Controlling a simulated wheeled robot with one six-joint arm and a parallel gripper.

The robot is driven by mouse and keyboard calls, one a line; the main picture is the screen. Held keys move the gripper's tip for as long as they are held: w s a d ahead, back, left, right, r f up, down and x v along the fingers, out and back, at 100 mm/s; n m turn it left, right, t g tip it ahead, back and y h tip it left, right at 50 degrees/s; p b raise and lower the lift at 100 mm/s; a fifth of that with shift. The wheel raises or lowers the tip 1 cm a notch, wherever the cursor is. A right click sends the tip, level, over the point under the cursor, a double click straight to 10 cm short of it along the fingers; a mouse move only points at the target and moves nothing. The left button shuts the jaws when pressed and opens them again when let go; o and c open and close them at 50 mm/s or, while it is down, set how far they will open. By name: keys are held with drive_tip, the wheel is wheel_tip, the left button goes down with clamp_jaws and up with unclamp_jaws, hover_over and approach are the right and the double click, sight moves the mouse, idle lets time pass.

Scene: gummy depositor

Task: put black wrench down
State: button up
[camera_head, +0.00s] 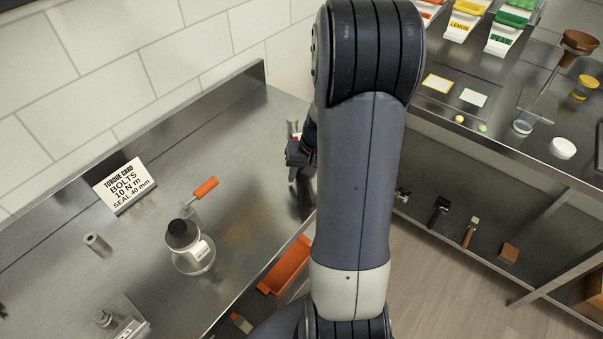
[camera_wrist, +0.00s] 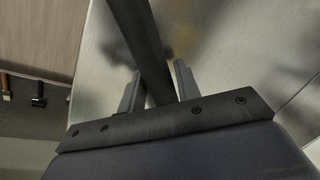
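The black wrench (camera_wrist: 146,40) shows in the wrist view as a dark bar running up from between my two fingers to the top edge. My gripper (camera_wrist: 158,82) has a finger close on each side of the bar and appears shut on it. The wrench's far end is out of the picture, and whether it touches the steel bench (camera_wrist: 235,50) behind it I cannot tell. In the head view my gripper (camera_head: 298,156) is over the bench's right part, mostly hidden by my arm, and I cannot make out the wrench clearly there.
A torque card (camera_head: 124,185), an orange-handled part (camera_head: 204,188), a black-topped jar (camera_head: 184,236) and a small metal cylinder (camera_head: 97,243) stand on the bench, left of my gripper. An orange bin (camera_head: 286,266) is below its front edge. A candy counter (camera_head: 480,130) stands right.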

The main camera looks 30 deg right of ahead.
drive_tip(key=shift+o, duration=1.4)
drive_tip(key=shift+r, duration=0.1)
drive_tip(key=v, duration=1.2)
drive_tip(key=x, duration=1.2)
drive_tip(key=shift+r, duration=1.85)
